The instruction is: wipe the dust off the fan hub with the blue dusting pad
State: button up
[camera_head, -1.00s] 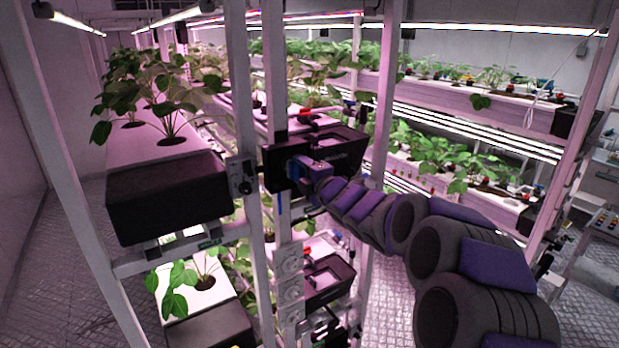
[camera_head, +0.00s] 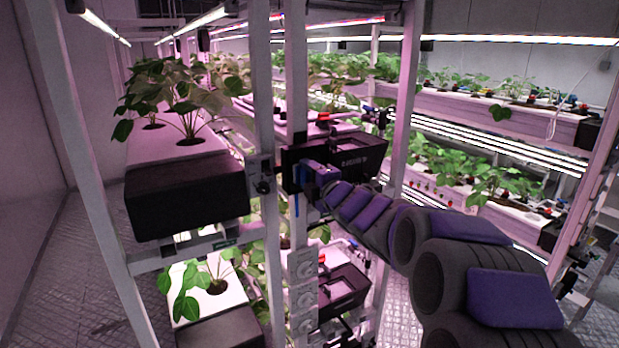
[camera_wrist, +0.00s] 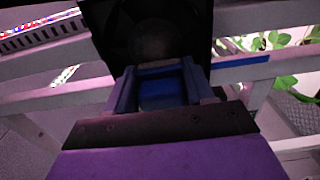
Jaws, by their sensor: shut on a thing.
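The blue dusting pad (camera_wrist: 158,92) is between the fingers of my gripper (camera_wrist: 160,84) in the wrist view; the gripper is shut on it. A dark fan housing (camera_wrist: 97,18) lies just beyond the pad. Inside it the fan hub (camera_wrist: 152,38) shows as a dim round shape, too dark to make out any dust. I cannot tell whether the pad touches the hub. In the head view my gripper (camera_head: 308,176) is at the black housing (camera_head: 291,158) on the rack post, and the pad is hidden there.
Rack posts (camera_head: 264,120) stand close on the left of my arm, with another post (camera_head: 402,120) behind it. A black box (camera_head: 185,195) ends the planted shelf at left. Plant shelves (camera_head: 490,110) fill the back right. A blue strip (camera_wrist: 240,61) lies on a pale rail.

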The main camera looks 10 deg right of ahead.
jog(key=w+d+p, duration=0.2)
jog(key=d+p, duration=0.1)
jog(key=d, duration=0.2)
jog(key=shift+w+d, duration=0.2)
jog(key=shift+d, duration=0.15)
jog(key=shift+a, duration=0.1)
jog(key=shift+s+a+b, duration=0.35)
jog(key=shift+a+b, duration=0.4)
jog(key=shift+a, duration=0.1)
jog(key=shift+s+a+b, duration=0.35)
jog(key=shift+a+b, duration=0.35)
jog(key=shift+a, duration=0.2)
jog(key=shift+s+a+b, duration=0.35)
jog(key=shift+a+b, duration=0.4)
jog(key=shift+a, duration=0.1)
jog(key=shift+s+a+r, duration=0.15)
jog(key=shift+a, duration=0.35)
jog(key=shift+d, duration=0.2)
